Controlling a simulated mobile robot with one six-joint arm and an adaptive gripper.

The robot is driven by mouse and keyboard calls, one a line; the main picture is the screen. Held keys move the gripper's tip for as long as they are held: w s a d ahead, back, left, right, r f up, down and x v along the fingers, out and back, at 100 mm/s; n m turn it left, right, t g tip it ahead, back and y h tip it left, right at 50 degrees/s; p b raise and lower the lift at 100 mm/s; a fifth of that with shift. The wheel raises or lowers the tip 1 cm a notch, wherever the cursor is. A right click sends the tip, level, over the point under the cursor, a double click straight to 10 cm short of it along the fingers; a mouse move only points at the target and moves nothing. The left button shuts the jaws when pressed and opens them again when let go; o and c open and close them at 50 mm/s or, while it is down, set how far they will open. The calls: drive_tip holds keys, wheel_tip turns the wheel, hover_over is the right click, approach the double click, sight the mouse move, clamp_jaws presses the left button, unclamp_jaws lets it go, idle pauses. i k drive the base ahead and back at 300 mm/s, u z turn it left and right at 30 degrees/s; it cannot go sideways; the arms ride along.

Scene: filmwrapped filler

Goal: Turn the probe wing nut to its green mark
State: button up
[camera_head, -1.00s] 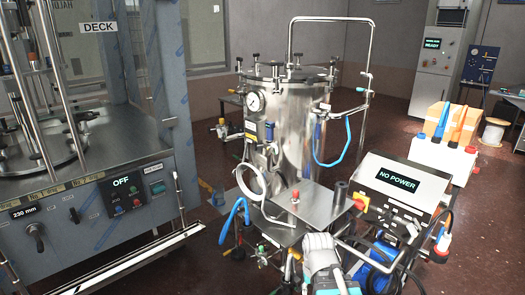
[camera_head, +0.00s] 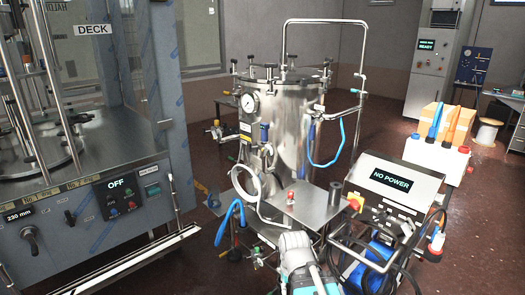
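A steel vessel (camera_head: 285,125) with a round gauge (camera_head: 248,103) stands in the middle. Several black clamp knobs ring its lid (camera_head: 282,77), and a blue fitting (camera_head: 265,133) sits on its front side. I cannot make out which small part is the probe wing nut, and no green mark on a nut is readable. A grey and teal part of my arm (camera_head: 300,262) shows at the bottom centre, in front of the vessel. My gripper cannot be made out in this view.
A steel plate (camera_head: 310,208) with a red knob (camera_head: 290,197) lies in front of the vessel. A "NO POWER" console (camera_head: 392,183) and a white container (camera_head: 436,155) stand to the right. A deck machine (camera_head: 125,205) fills the left. Dark floor shows at right.

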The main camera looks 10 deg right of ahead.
sight(264, 150)
drive_tip(key=u, duration=0.05)
drive_tip(key=i, duration=0.95)
drive_tip(key=z, duration=0.05)
